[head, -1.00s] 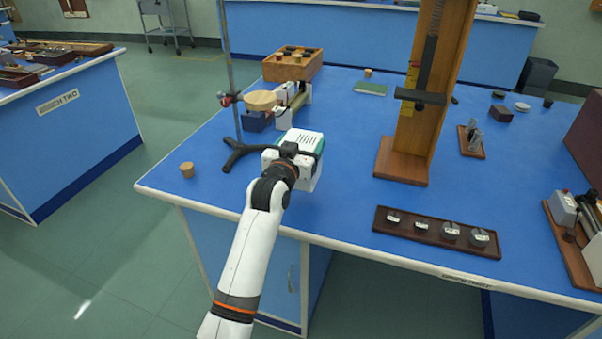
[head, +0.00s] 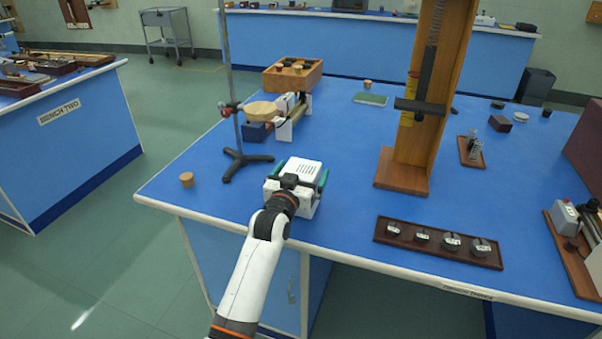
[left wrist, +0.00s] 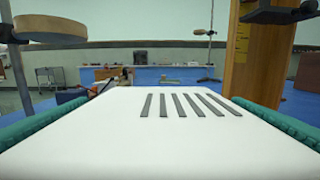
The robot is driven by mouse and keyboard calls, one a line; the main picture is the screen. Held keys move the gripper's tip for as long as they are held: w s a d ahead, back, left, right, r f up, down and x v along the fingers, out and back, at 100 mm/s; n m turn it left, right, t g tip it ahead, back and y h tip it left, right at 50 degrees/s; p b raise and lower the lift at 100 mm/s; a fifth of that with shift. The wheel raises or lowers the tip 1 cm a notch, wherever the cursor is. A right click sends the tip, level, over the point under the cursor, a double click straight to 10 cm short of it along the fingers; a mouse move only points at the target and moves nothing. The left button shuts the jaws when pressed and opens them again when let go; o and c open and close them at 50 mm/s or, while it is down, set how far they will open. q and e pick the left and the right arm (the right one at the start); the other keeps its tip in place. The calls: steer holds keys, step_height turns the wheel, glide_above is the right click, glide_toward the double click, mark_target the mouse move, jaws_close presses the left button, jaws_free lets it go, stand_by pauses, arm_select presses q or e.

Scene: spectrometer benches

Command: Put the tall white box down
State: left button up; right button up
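The tall white box (head: 299,167), with dark slots in its top, is at the front left part of the blue bench (head: 345,150). My left gripper (head: 298,183) is shut on it, with a teal finger pad along each side. In the left wrist view the white top of the box (left wrist: 110,135) fills the lower middle, between the two pads. The box looks upright. Its underside is hidden, so I cannot tell whether it touches the bench. My right gripper is not in view.
A black tripod stand (head: 238,160) with a tall rod stands just behind left. A cork (head: 187,179) lies to the left. A wooden column (head: 405,172) stands right, with a dark tray of weights (head: 438,243) in front of it. The bench's front edge is close.

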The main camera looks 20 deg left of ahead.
arm_select(q)
steer(key=shift+r, duration=0.1)
steer(key=s, duration=1.2)
steer(key=shift+a, duration=0.2)
